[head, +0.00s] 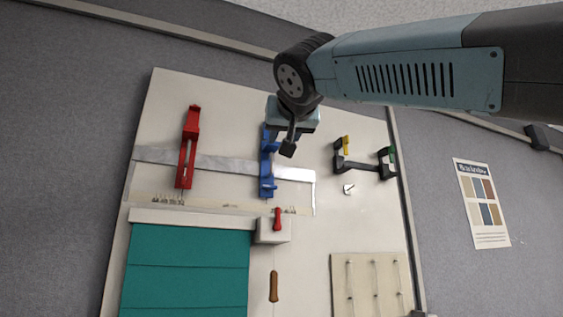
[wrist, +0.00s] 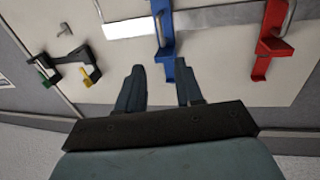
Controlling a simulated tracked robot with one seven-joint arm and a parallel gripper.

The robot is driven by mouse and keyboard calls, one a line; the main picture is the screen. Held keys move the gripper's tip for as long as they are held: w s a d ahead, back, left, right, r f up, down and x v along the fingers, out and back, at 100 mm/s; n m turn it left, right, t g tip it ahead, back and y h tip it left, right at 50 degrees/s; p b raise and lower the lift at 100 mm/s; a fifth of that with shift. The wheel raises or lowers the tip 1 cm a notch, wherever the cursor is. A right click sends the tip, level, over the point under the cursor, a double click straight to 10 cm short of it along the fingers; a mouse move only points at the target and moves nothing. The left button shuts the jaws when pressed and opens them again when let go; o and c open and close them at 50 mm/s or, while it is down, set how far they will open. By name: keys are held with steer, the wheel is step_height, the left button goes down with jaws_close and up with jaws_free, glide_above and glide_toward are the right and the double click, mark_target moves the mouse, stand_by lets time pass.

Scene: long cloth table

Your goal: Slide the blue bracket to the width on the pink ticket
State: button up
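The blue bracket (head: 267,170) sits on a silver rail (head: 225,164) fixed to a pale board, toward the rail's right part. In the wrist view the blue bracket (wrist: 165,38) lies just beyond my fingers, its near end close to the right fingertip. My gripper (wrist: 159,68) is open, with its fingers apart and nothing seen held. In the head view my gripper (head: 289,142) is at the bracket's upper end; whether it touches cannot be told. A red bracket (head: 187,150) sits on the rail's left part. I cannot make out a pink ticket.
A scale strip (head: 220,206) runs below the rail. A black clamp with green and yellow ends (head: 362,165) is to the right. A teal panel (head: 185,270), a block with a red lever (head: 272,230) and a peg panel (head: 372,285) are lower down. The rail between the brackets is clear.

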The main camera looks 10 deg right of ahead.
mark_target(272, 161)
steer(key=w, duration=0.4)
steer(key=w+a, duration=0.1)
steer(key=w, duration=0.8)
steer(key=shift+w+a+f, duration=0.1)
steer(key=shift+w+a, duration=0.05)
steer(key=shift+w, duration=0.2)
jaws_close()
stand_by(0.9)
